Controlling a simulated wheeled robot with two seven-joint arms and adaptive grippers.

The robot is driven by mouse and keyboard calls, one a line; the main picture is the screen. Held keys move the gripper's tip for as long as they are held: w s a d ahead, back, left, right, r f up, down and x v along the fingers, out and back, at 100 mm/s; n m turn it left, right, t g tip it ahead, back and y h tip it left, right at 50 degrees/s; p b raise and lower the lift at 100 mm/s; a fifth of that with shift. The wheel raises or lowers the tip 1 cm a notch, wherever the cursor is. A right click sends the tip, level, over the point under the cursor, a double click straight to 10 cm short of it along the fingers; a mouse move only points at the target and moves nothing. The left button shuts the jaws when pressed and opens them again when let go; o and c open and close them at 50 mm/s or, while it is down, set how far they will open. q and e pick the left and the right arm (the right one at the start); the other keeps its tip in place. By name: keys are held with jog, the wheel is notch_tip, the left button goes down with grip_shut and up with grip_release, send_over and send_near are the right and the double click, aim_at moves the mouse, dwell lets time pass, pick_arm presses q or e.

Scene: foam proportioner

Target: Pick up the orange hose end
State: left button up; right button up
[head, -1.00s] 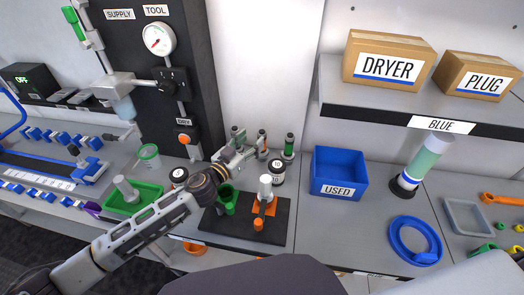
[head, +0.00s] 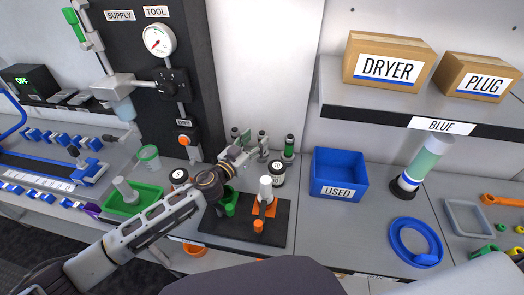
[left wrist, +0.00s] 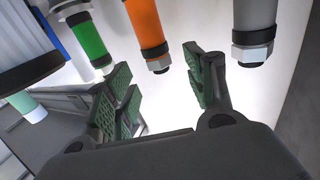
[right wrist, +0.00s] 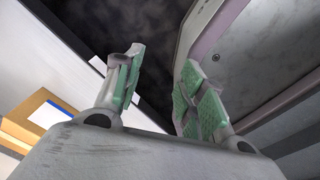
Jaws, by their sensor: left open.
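The orange hose end (left wrist: 146,28) hangs in the left wrist view, with a black band and a metal nut at its lower tip. A green hose end (left wrist: 90,42) hangs to its left and a grey one (left wrist: 254,28) to its right. My left gripper (left wrist: 162,88) is open and empty, its green-padded fingers apart, with the orange hose end beyond and above the gap. In the head view my left gripper (head: 246,153) is by the back wall; I cannot pick out the orange hose end there. My right gripper (right wrist: 163,88) is open and empty, away from the hoses.
A black mat (head: 218,229) with green and orange fittings lies below my left gripper. A blue USED bin (head: 339,190) and a blue coiled hose (head: 397,238) are to the right. A green tray (head: 151,198) stands left. A dark supply panel (head: 190,60) rises behind.

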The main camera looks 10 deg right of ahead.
aim_at(260, 135)
pick_arm(q)
jog(key=shift+x, duration=2)
jog(key=shift+w+d, duration=0.3)
pick_arm(e)
jog(key=shift+s+a, duration=0.1)
pick_arm(q)
jog(key=c, duration=1.1)
grip_shut()
pick_arm(e)
jog(key=shift+w+r, duration=0.1)
jog(key=shift+w, duration=0.75)
